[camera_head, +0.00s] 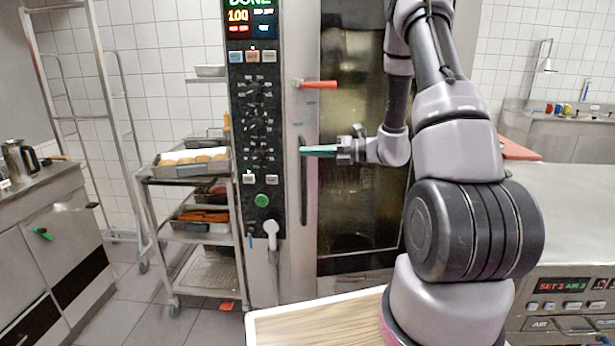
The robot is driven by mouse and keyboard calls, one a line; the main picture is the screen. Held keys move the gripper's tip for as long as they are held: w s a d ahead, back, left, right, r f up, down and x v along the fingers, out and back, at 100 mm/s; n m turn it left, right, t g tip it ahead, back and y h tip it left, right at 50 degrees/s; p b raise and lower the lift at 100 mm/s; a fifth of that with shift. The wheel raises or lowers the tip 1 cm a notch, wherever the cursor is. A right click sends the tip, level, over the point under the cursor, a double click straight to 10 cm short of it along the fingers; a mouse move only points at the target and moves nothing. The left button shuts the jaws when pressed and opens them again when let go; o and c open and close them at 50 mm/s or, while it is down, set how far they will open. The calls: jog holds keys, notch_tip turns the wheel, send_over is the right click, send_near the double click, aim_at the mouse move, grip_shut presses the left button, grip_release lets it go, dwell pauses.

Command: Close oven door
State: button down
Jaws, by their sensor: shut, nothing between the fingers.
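The tall oven (262,120) stands in the middle, with a black control panel on its left side. Its door (350,215) has a large dark glass window and looks shut or nearly shut; I cannot tell if it is latched. A long dark vertical handle (303,185) is on the door's left edge, with an orange-red lever (318,85) above it. My gripper (304,151) is shut and empty, pointing left in front of the door. Its green fingertips are at the handle's upper part; I cannot tell whether they touch it. My arm hides the right part of the door.
A metal cart (150,182) with trays of food stands left of the oven. A tall rack (113,100) is behind it. A counter with a kettle (20,157) is at far left. A steel counter (580,200) is at right.

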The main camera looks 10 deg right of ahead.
jog(key=w+d+f+m+t+h, duration=0.45)
jog(key=d+f+m+t, duration=0.3)
jog(key=f+m, duration=0.45)
jog(key=shift+n+g+y, duration=0.35)
jog(key=shift+n+g, duration=0.1)
jog(key=shift+n, duration=0.05)
jog(key=x, duration=0.6)
jog(key=f+x, duration=0.1)
jog(key=x, duration=0.2)
jog(key=shift+w+d, duration=0.15)
jog(key=shift+w, duration=0.45)
